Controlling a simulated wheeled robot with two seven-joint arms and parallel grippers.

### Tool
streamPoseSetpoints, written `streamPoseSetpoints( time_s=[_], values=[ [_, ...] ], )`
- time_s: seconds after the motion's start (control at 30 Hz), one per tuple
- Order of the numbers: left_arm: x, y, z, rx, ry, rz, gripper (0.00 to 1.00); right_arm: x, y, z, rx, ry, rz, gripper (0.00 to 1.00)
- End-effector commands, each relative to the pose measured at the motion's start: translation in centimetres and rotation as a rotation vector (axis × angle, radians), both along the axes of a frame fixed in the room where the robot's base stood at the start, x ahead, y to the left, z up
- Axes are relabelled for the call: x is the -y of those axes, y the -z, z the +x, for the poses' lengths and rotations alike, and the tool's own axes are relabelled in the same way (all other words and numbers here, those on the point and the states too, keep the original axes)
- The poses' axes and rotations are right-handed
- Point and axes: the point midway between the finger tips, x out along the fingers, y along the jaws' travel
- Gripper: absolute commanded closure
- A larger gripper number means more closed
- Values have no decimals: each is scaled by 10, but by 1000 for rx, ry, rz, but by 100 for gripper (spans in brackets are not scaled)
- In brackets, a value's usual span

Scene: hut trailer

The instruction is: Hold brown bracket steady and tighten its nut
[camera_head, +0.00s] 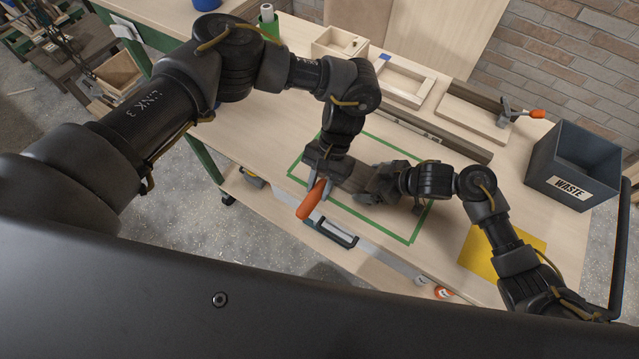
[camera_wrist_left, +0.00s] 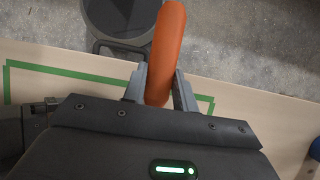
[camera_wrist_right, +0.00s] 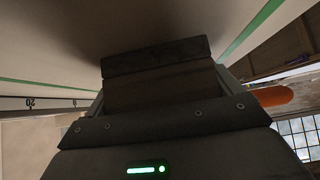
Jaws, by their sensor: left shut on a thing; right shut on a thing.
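The brown bracket (camera_head: 358,176) lies inside the green taped outline on the workbench, partly covered by my grippers. My right gripper (camera_head: 392,180) is shut on its right side in the head view. The right wrist view shows the dark brown bracket (camera_wrist_right: 160,78) between the fingers. My left gripper (camera_head: 318,184) is shut on an orange handle (camera_head: 309,203) at the bracket's left end. The handle also fills the space between the left fingers (camera_wrist_left: 166,50). I cannot see the nut or whether the tool touches it.
A yellow sheet (camera_head: 480,252) and a grey waste bin (camera_head: 545,172) are at the right. Wooden trays (camera_head: 405,82) and an orange-handled clamp (camera_head: 515,114) are along the back.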

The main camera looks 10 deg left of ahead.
Motion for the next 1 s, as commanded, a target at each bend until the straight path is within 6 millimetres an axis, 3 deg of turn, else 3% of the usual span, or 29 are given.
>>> streamPoseSetpoints(
  time_s=[1.0],
  values=[
    [0, 17, 0, 0, 3, 1, 100, 0, -1, 0, 1, 1, 2, 43]
  ],
)
